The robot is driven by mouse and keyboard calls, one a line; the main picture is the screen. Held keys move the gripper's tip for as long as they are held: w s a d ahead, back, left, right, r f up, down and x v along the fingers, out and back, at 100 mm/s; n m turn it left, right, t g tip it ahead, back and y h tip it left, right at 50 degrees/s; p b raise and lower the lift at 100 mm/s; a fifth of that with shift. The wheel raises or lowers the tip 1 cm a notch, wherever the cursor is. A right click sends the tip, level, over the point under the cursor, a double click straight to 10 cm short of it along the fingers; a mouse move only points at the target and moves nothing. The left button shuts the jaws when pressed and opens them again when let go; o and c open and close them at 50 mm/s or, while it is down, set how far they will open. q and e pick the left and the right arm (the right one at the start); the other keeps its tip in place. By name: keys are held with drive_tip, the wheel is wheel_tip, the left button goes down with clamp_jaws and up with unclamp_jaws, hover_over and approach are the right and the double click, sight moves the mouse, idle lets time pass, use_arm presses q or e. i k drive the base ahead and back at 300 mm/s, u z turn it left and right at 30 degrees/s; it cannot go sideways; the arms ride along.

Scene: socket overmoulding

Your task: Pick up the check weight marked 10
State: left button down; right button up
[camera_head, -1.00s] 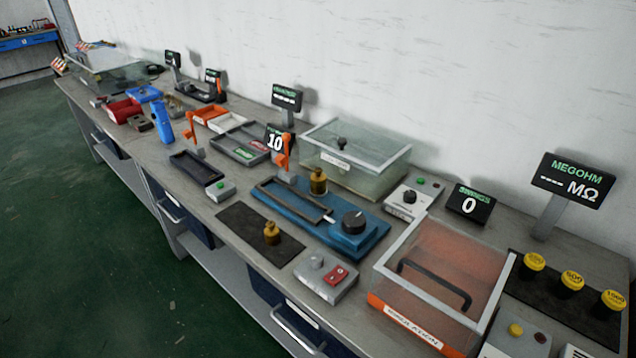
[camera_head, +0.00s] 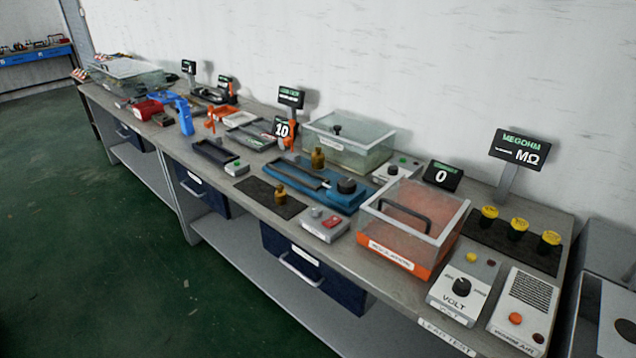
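Two brass weight-shaped pieces are on the bench. One (camera_head: 281,194) stands upright on a black mat near the front edge. The other (camera_head: 317,157) stands on or just behind the blue device (camera_head: 345,200) with a black knob. No marking can be read on either, so I cannot tell which is marked 10. A small display (camera_head: 283,129) behind the blue device reads 10. Neither of my grippers is in view.
A clear-lidded orange box (camera_head: 412,222) stands right of the blue device, with a clear case (camera_head: 348,140) behind. A grey switch box (camera_head: 325,224) sits beside the black mat. Several yellow-capped pieces (camera_head: 517,228) stand at the right. Green floor (camera_head: 90,250) in front is clear.

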sight(318, 157)
drive_tip(key=u, duration=1.2)
drive_tip(key=i, duration=1.2)
drive_tip(key=z, duration=0.4)
